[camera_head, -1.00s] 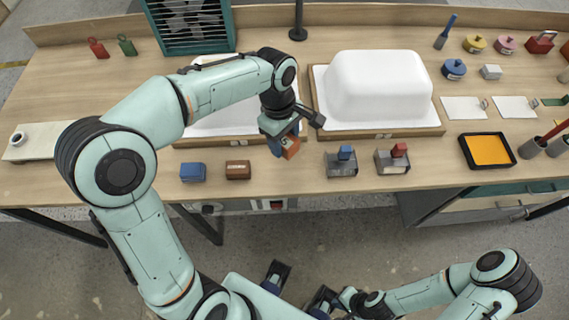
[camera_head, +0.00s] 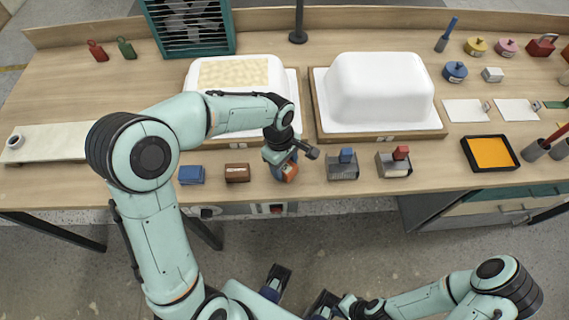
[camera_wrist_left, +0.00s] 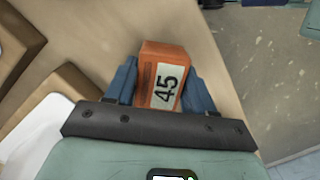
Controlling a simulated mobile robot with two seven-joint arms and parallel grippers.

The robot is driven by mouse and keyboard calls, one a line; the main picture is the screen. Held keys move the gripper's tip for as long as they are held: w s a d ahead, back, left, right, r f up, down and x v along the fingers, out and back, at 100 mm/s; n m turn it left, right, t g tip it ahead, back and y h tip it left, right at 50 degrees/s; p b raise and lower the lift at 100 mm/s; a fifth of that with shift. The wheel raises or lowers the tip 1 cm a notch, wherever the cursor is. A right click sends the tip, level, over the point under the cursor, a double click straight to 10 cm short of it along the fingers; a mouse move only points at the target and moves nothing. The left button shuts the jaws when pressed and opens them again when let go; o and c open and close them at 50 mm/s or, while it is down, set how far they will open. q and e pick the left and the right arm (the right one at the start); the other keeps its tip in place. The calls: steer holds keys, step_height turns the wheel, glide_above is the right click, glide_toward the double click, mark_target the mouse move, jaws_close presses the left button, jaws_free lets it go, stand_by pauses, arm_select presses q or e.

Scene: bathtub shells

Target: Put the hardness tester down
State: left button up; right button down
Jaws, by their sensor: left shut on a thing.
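The hardness tester (camera_head: 290,172) is a small orange block. In the left wrist view the hardness tester (camera_wrist_left: 163,80) shows a white label reading 45. My left gripper (camera_head: 285,168) is shut on it, with a blue finger on each side in the left wrist view (camera_wrist_left: 160,85). It is at the front part of the wooden workbench (camera_head: 110,185), between a brown block and a grey block with a blue top. I cannot tell whether its underside touches the bench. My right gripper is low in the head view (camera_head: 345,304), away from the bench; its fingers are unclear.
A blue block (camera_head: 191,175) and a brown block (camera_head: 237,173) lie to the left. Grey blocks with a blue top (camera_head: 343,166) and a red top (camera_head: 394,165) stand to the right. Two white tub shells (camera_head: 380,85) (camera_head: 206,72) are behind. The bench's front edge is close.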

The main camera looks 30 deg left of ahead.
arm_select(q)
steer(key=shift+f, duration=0.1)
steer(key=o, duration=0.9)
steer(key=shift+o, duration=0.2)
steer(key=shift+r, duration=0.2)
step_height(320, 180, up, 12)
steer(key=a+p, duration=0.1)
steer(key=shift+w+a+p, duration=0.2)
steer(key=shift+a+p, duration=0.05)
steer(key=shift+p, duration=0.15)
steer(key=shift+f, duration=0.15)
